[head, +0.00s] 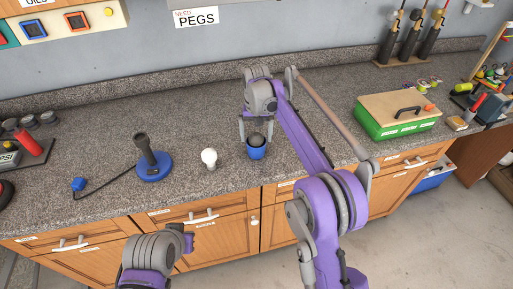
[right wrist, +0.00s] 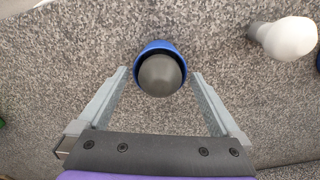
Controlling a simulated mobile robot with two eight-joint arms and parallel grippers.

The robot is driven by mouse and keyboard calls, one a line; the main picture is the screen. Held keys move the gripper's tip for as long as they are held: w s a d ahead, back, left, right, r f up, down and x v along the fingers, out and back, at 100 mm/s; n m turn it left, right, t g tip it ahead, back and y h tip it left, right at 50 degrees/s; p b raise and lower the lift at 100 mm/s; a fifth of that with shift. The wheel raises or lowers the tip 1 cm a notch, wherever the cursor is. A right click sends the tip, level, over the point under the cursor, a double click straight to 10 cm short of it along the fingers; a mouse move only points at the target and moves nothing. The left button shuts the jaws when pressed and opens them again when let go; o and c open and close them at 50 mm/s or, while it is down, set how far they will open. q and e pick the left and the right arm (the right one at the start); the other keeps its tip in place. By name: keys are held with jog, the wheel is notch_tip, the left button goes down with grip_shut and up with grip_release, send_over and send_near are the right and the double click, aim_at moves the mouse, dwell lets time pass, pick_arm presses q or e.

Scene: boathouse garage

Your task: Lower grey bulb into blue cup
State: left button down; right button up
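The blue cup (head: 257,154) stands on the speckled counter near its front edge. The grey bulb (head: 256,140) is at the cup's mouth; in the right wrist view its round grey top (right wrist: 161,75) shows inside the cup's blue rim (right wrist: 158,45). How deep it sits is hard to tell. My right gripper (head: 256,136) is over the cup. In the right wrist view its two fingers (right wrist: 160,75) are spread, one on each side of the bulb, with gaps between them and it.
A white bulb (head: 209,157) stands left of the cup and also shows in the right wrist view (right wrist: 288,38). Farther left is a joystick with a blue base (head: 153,168). A green box with a wooden lid (head: 395,118) is at right. The counter between is clear.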

jog(key=shift+r, duration=0.1)
pick_arm(q)
jog(key=shift+w+r+p, duration=0.35)
jog(key=shift+r+p, duration=0.05)
jog(key=shift+r, duration=0.2)
jog(key=shift+w+r+p, duration=0.35)
jog(key=shift+r, duration=0.2)
pick_arm(e)
notch_tip(320, 180, up, 11)
jog(key=shift+f, duration=0.2)
jog(key=s+d+r+t, duration=0.3)
jog(key=s+d, duration=0.9)
jog(key=s, duration=0.3)
jog(key=s+d+f+t, duration=0.1)
jog(key=s+d+f, duration=0.2)
jog(key=s+f, duration=0.3)
jog(key=s+d+f+t, duration=0.2)
jog(key=s+f, duration=0.4)
jog(key=s, duration=0.6)
jog(key=shift+s+d+f, duration=0.2)
jog(key=shift+s+d, duration=0.05)
jog(key=shift+d, duration=0.15)
